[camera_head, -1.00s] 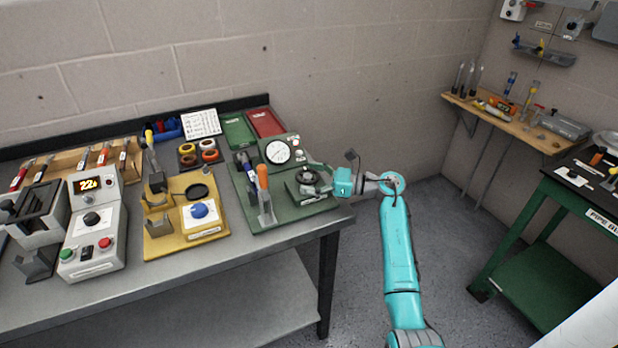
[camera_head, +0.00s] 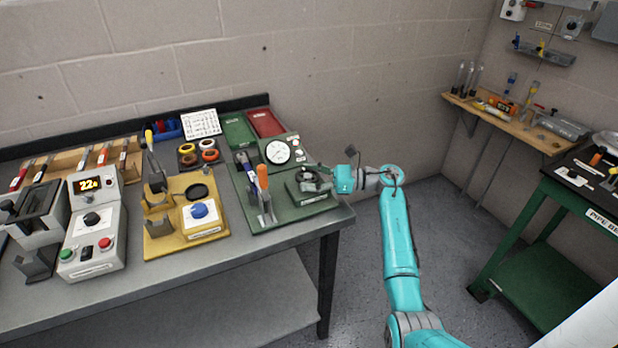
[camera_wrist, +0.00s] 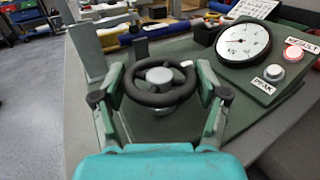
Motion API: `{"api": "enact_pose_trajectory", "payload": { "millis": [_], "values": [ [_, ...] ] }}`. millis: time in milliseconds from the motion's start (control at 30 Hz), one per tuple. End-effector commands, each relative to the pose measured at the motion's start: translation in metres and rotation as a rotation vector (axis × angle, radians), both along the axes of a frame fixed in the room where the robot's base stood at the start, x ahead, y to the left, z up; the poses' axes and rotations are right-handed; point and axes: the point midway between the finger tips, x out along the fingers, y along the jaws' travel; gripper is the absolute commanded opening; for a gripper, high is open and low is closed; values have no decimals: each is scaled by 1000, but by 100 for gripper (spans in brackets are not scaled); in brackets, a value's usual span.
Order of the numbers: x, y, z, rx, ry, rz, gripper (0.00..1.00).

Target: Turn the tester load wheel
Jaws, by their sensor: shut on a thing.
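The tester load wheel (camera_wrist: 160,84) is a small black handwheel with a grey hub, on the green tester base (camera_head: 262,214). In the wrist view my gripper (camera_wrist: 160,92) has a finger at each side of the wheel and is shut on its rim. In the head view the wheel (camera_head: 311,180) sits at the right end of the bench, with my gripper (camera_head: 330,178) reaching it from the right. The tester dial (camera_wrist: 243,43) is white with a black rim. It also shows in the head view (camera_head: 278,152).
Buttons labelled RESULT (camera_wrist: 294,53) and PEAK (camera_wrist: 274,73) are near the dial. A yellow fixture (camera_head: 160,246) stands further left.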

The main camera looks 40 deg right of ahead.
Motion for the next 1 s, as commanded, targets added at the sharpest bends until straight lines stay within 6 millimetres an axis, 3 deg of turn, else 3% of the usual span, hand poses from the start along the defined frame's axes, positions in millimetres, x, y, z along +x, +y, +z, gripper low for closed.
{"api": "enact_pose_trajectory", "payload": {
  "millis": [33,67,133,567,1000],
  "values": [
    [0,0,0,0,0,0,39],
    [0,0,0,0,0,0,81],
    [0,0,0,0,0,0,98],
    [-3,-3,0,0,0,-1,99],
    [-56,-58,0,0,0,-4,99]
  ]
}}
